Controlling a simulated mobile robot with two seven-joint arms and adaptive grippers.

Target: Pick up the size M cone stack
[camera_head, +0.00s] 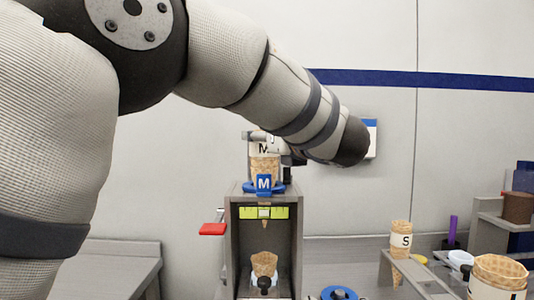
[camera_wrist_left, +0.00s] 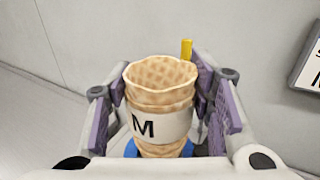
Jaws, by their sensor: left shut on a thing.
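The size M cone stack (camera_head: 264,168) is upright in the blue M holder (camera_head: 264,185) on top of a grey dispenser. It also shows in the left wrist view (camera_wrist_left: 160,100), with a white band marked M around stacked waffle cones. My left gripper (camera_head: 272,145) is at the stack from behind, partly hidden by my arm in the head view. In the left wrist view its purple-padded fingers (camera_wrist_left: 160,90) are on both sides of the stack and shut on it. Part of the blue holder (camera_wrist_left: 132,148) shows below the stack. My right gripper is not in view.
A grey dispenser frame (camera_head: 236,240) stands below the holder, with a single cone (camera_head: 264,264) inside and a red lever (camera_head: 213,229) at its left. An S cone stack (camera_head: 400,241) and another cone stack (camera_head: 498,272) stand at right.

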